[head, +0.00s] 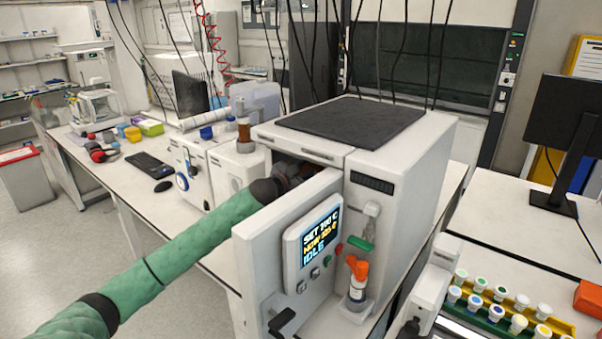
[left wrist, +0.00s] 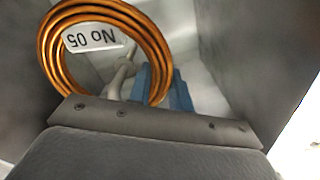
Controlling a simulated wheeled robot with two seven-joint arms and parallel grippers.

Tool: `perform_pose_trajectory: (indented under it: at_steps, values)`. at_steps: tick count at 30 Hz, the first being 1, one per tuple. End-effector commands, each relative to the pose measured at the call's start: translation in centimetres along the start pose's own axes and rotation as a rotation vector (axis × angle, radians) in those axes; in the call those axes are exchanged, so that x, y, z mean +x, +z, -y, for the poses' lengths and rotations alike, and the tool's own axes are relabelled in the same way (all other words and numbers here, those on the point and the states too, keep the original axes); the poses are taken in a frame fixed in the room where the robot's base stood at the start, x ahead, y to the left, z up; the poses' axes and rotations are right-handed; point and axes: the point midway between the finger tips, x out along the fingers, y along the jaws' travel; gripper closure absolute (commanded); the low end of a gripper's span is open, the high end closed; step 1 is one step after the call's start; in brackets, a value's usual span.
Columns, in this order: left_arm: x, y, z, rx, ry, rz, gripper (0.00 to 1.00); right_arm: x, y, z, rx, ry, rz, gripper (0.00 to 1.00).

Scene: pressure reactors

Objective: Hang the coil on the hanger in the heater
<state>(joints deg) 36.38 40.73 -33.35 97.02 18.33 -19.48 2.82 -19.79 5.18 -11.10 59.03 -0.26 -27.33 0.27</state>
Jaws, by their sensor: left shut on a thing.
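The heater (head: 405,170) is a white cabinet with its door (head: 262,235) swung open. My left arm reaches into its opening, and my left gripper (head: 290,178) is partly hidden there. In the left wrist view, the copper coil (left wrist: 160,48) carries a white tag reading "No 05". My left gripper (left wrist: 160,88) is shut on the coil's lower right side by its blue fingers. A pale hooked rod, seemingly the hanger (left wrist: 122,76), shows through the coil's ring. I cannot tell whether the coil rests on it. My right gripper is not in view.
Grey inner walls (left wrist: 230,65) stand close on both sides of the gripper. The door display (head: 320,237) reads IDLE. A bottle with an orange top (head: 357,278) stands by the heater's front. A rack of capped vials (head: 497,312) is at the lower right.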

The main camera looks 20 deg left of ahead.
Motion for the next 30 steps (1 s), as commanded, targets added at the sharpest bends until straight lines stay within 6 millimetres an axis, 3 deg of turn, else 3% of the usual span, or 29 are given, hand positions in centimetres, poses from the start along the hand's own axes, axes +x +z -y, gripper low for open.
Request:
perform_pose_trajectory:
  at_steps: [16,30]
  values:
    - [2.5,0.4,-0.2,-0.001,0.000,0.000,1.00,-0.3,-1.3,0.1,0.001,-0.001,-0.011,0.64]
    - [3.2,0.9,-0.4,0.000,-0.001,0.001,1.00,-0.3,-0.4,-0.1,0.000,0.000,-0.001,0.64]
